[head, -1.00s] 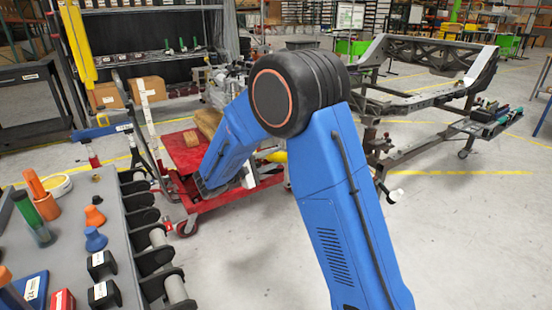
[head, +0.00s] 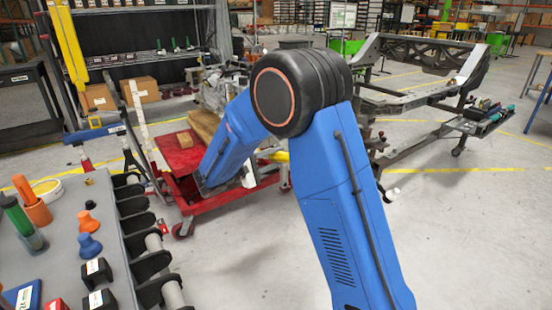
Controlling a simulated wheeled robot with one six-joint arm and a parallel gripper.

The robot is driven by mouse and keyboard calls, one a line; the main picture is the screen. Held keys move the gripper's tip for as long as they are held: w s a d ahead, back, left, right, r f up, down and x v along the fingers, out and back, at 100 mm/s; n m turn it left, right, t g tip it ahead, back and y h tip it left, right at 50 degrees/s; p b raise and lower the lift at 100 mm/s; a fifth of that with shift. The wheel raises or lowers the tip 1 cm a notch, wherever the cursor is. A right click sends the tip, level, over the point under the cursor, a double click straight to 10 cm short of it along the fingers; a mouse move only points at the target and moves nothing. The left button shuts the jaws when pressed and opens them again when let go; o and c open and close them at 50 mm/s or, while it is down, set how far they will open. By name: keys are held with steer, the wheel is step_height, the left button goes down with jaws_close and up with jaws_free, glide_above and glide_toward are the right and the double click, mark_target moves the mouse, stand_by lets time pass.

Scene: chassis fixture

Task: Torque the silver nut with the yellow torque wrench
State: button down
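My blue arm bends across the middle of the head view, and its lower end hides what lies behind it. My gripper does not show. A small yellow piece (head: 277,157) shows just right of the forearm, above the red cart. I cannot tell whether it is the torque wrench or part of something else. No silver nut can be made out. A grey metal chassis frame (head: 410,100) stands on a stand at the right.
A grey tool table (head: 65,255) with orange, green, blue and black items is at the lower left. A red wheeled cart (head: 225,208) stands behind my arm. A yellow hoist post (head: 68,45) rises at the left. The floor (head: 480,235) at the right is clear.

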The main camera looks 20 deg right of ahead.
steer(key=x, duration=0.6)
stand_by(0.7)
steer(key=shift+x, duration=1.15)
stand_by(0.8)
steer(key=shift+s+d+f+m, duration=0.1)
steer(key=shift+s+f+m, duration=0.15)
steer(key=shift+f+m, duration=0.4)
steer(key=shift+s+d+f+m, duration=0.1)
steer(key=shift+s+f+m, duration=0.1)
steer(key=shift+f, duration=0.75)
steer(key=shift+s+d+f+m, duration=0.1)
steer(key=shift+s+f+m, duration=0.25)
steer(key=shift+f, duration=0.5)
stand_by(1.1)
